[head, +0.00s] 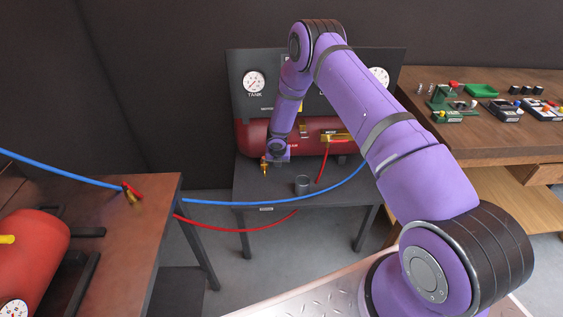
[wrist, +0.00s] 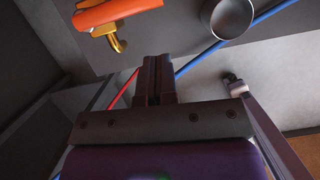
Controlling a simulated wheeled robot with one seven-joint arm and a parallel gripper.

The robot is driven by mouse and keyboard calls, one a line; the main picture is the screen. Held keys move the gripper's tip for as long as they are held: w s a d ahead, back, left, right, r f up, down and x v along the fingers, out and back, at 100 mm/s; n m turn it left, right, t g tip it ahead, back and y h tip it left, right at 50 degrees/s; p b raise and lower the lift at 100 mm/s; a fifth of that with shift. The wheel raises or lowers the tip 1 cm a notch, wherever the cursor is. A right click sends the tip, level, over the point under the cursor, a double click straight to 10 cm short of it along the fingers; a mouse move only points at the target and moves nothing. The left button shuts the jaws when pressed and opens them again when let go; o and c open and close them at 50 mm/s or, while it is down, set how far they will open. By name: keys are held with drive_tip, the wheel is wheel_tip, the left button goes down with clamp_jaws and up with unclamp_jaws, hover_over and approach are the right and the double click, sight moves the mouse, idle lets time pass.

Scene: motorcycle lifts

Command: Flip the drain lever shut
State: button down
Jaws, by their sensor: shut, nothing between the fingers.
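The drain valve is a small brass fitting (head: 264,167) low at the left end of the dark red tank (head: 251,135) in the head view. In the wrist view, an orange-red lever (wrist: 115,11) lies across the brass valve (wrist: 113,40) at upper left. My gripper (wrist: 157,60) is shut and empty, its fingertips below and right of the lever in the picture, with a visible gap. In the head view my gripper (head: 277,159) is just right of the brass fitting; its fingertips are too small to make out there.
A grey cup (head: 302,185) stands on the dark stand (head: 285,192) beside the valve. Blue (head: 255,203) and red (head: 235,230) hoses hang across the front. A brown table (head: 100,222) with a red tank (head: 38,245) is left. A wooden bench (head: 470,135) is right.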

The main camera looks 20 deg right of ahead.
drive_tip(key=v, duration=1)
drive_tip(key=shift+s+d, duration=0.1)
drive_tip(key=shift+s, duration=0.15)
